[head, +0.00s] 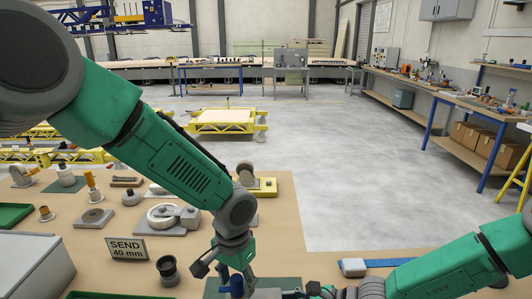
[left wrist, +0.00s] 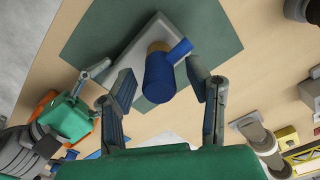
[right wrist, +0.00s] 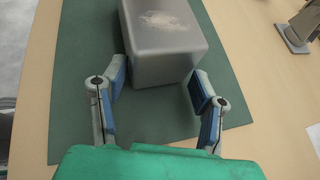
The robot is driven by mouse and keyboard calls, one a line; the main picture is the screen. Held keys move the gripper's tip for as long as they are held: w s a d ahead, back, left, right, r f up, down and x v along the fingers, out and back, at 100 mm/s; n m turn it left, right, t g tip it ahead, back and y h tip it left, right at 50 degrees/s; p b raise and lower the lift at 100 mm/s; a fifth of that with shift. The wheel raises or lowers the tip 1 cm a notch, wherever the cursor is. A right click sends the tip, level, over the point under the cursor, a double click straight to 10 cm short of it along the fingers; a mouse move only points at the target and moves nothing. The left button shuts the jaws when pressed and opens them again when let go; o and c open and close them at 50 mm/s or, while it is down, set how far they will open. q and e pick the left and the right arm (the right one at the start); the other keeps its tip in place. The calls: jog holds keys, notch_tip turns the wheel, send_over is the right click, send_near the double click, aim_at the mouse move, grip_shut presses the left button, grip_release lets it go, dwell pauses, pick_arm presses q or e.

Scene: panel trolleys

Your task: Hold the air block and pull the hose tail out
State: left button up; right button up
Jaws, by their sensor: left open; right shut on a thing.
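The grey air block (left wrist: 128,58) sits on a dark green mat (left wrist: 215,20). It also shows in the right wrist view (right wrist: 165,45), with a worn patch on its face. The blue hose tail (left wrist: 160,78) stands out of the block at a brass-coloured collar (left wrist: 160,46). My left gripper (left wrist: 160,72) is open, with one finger on each side of the hose tail and gaps between; in the head view it (head: 236,276) points down over the tail. The hose tail is hidden in the right wrist view.
A sign reading "SEND 40 mm" (head: 127,248), a dark cup-shaped part (head: 168,270) and a round metal fixture (head: 165,215) stand left of my left gripper. A blue strip (head: 385,262) with a small grey block (head: 353,267) lies at right near the table's far edge.

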pick_arm(q)
grip_shut()
jog(key=shift+s, duration=0.1)
jog(key=shift+r, duration=0.15)
jog(key=shift+r, duration=1.45)
jog(key=shift+r, duration=2.5)
jog(key=s+d, duration=0.1)
jog(key=s, duration=1.2)
jog(key=shift+s+d, duration=0.4)
